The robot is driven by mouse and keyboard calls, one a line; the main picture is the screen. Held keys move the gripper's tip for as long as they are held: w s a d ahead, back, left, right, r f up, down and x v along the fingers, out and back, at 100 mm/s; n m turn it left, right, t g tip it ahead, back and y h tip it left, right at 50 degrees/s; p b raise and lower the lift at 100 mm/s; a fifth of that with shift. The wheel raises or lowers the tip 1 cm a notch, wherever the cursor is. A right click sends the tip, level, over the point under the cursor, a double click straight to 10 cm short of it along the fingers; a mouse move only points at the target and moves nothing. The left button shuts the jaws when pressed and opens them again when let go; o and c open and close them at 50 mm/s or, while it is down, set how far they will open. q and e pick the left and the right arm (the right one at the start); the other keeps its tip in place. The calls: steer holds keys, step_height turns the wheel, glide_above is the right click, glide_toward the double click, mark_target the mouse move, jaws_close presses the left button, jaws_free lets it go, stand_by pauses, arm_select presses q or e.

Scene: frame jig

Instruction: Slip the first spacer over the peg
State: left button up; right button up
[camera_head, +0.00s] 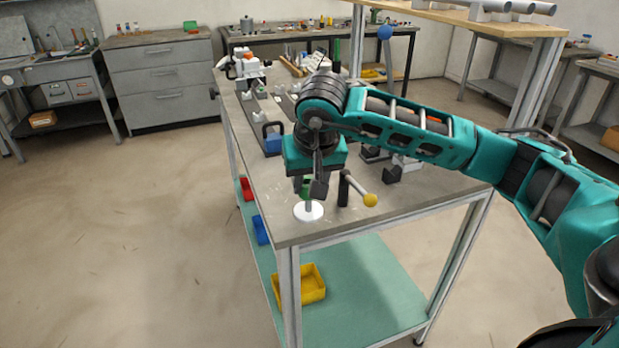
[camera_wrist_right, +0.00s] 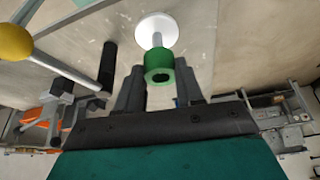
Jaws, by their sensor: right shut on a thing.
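The green spacer (camera_wrist_right: 158,67) is a short ring held between the two dark fingers of my right gripper (camera_wrist_right: 160,80). In the head view the same gripper (camera_head: 312,188) points down at the near end of the bench, and a bit of the spacer (camera_head: 304,186) shows beside its finger. The grey peg (camera_wrist_right: 157,41) stands on a round white base (camera_wrist_right: 156,24), which also shows in the head view (camera_head: 303,213) just below the fingers. The spacer is in line with the peg's upper part; whether the tip is inside the hole cannot be told. My left gripper is out of view.
A black post (camera_head: 344,190) and a rod with a yellow ball (camera_head: 370,200) stand close to the right of the white base. A blue block with a handle (camera_head: 272,140) and other fixtures are farther back. The bench's near edge is close to the base.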

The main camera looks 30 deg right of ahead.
steer(key=o, duration=1.1)
steer(key=shift+r, duration=0.15)
steer(key=p+v, duration=0.1)
steer(key=v, duration=1.1)
steer(key=shift+s+a+r, duration=0.1)
steer(key=shift+s+r, duration=0.1)
steer(key=shift+r, duration=0.15)
